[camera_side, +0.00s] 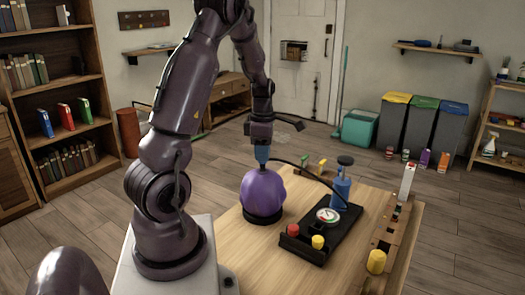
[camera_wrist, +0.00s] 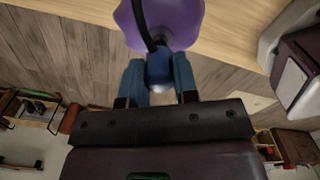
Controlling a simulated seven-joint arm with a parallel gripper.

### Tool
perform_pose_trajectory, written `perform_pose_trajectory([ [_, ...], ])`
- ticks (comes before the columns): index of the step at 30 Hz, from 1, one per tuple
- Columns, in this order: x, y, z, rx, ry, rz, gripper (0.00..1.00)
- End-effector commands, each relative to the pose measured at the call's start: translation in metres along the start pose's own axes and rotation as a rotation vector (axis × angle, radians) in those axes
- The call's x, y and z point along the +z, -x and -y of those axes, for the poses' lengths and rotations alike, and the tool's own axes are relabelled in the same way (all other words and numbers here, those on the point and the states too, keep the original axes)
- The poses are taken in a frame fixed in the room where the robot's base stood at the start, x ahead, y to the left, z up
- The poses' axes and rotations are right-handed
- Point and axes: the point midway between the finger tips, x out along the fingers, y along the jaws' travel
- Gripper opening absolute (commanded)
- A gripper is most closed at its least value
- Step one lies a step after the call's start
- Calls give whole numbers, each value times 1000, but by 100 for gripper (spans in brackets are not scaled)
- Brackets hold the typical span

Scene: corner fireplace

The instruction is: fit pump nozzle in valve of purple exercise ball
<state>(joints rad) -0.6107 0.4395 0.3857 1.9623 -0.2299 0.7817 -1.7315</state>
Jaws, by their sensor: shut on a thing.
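The purple exercise ball (camera_side: 262,190) sits in a black ring stand (camera_side: 264,217) on the wooden table. My gripper (camera_side: 262,158) points down right above the ball's top. In the wrist view its blue fingers (camera_wrist: 159,72) are shut on the blue pump nozzle (camera_wrist: 158,66), with a black hose (camera_wrist: 147,25) running from it past the purple ball (camera_wrist: 185,22). The nozzle's tip and the valve are hidden, so I cannot tell whether they touch. The blue pump (camera_side: 341,192) stands on a black base to the right, joined to the hose.
The pump base carries a gauge (camera_side: 327,215), a red knob (camera_side: 293,230) and a yellow knob (camera_side: 318,242). A wooden rack (camera_side: 386,238) with small items and a yellow cylinder (camera_side: 376,261) stand at the table's right. The hose arches between gripper and pump. Front table area is clear.

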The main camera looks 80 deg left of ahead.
Motion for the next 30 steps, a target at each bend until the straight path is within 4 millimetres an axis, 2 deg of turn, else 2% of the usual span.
perform_pose_trajectory([
  [30,0,-6,0,-1,1,1,9],
])
